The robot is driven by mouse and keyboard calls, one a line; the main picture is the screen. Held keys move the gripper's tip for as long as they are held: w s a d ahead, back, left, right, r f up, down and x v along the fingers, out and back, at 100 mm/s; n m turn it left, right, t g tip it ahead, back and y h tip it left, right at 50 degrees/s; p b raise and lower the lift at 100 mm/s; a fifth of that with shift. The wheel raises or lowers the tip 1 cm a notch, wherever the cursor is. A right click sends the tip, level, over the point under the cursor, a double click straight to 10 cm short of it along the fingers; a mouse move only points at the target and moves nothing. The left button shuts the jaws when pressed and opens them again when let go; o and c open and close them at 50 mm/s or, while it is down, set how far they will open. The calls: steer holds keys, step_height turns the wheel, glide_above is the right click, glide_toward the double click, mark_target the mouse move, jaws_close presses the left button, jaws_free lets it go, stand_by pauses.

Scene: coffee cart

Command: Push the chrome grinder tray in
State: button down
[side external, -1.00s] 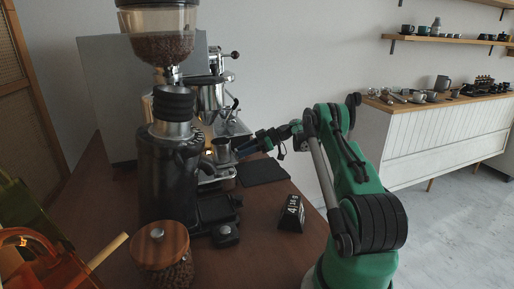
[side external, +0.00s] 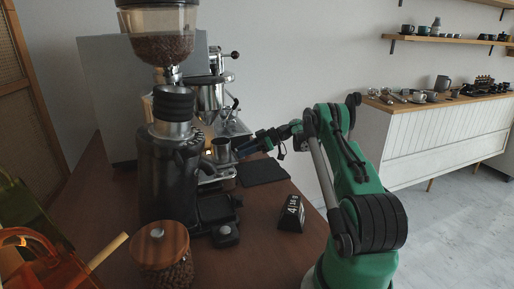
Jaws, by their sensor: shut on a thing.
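The grinder (side external: 165,180) stands at centre left, a tall black body with a bean-filled clear hopper (side external: 160,45). A dark tray-like part (side external: 214,207) sits low at its right front. I cannot make out a clearly chrome tray, nor how far any tray is pushed in. My gripper (side external: 240,150) reaches in from the right, above the counter beside the grinder. It is shut on a small metal cup (side external: 221,152) near the grinder's outlet. The fingertips are small and dark, and their exact contact with the cup is hard to see.
An espresso machine (side external: 105,95) stands behind the grinder. A dark mat (side external: 263,171) lies below my gripper. Bare counter lies between jar and clock.

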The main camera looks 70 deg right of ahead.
mark_target(236, 150)
steer(key=shift+d, duration=0.1)
steer(key=shift+w+a, duration=1.35)
steer(key=shift+w, duration=0.05)
steer(key=c, duration=0.5)
jaws_free()
steer(key=shift+c, duration=0.2)
steer(key=v, duration=0.5)
steer(key=shift+s+d+r, duration=0.15)
steer(key=shift+s, duration=0.15)
